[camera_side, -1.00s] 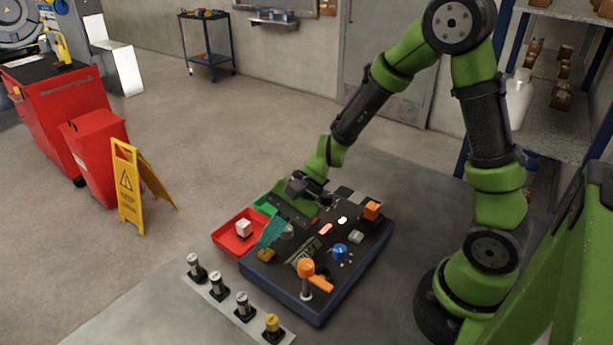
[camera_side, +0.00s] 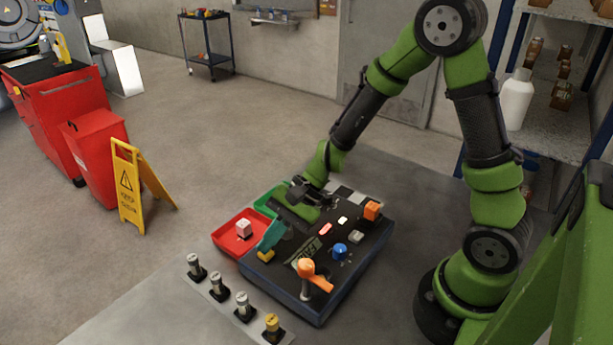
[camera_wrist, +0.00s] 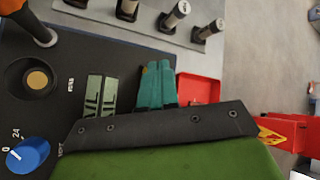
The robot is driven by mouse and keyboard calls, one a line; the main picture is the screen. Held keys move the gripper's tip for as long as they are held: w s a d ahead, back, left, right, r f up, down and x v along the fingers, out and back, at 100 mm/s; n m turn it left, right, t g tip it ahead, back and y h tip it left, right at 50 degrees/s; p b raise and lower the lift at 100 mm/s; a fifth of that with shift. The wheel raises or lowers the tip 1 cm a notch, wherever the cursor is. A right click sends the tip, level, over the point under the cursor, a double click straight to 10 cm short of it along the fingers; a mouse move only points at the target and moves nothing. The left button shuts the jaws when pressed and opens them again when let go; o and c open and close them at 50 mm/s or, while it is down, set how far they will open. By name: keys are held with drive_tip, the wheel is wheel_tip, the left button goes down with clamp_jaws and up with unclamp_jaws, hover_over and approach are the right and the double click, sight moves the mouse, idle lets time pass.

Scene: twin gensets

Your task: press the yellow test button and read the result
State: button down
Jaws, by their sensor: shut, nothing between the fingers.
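The yellow button (camera_side: 265,256) is at the near left edge of the dark panel (camera_side: 283,287) in the side view, partly covered by my fingertips. In the wrist view only a small yellow patch (camera_wrist: 147,67) shows at the ends of my teal fingers. My gripper (camera_side: 264,248) is shut and empty, its fingers pointing down at the yellow button. It also shows in the wrist view (camera_wrist: 156,70). I cannot tell if the tips touch the button. A pale green display with dark bars (camera_wrist: 101,97) lies beside the fingers; I cannot read it.
A red tray (camera_side: 226,243) holds a white cube. Several posts, one yellow-topped (camera_side: 272,322), line the front.

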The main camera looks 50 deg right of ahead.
sight(271, 250)
drive_tip(key=shift+f, duration=0.25)
drive_tip(key=shift+r, duration=0.1)
idle(0.4)
drive_tip(key=shift+r, duration=0.8)
drive_tip(key=shift+r, duration=2.5)
drive_tip(key=shift+f, duration=0.1)
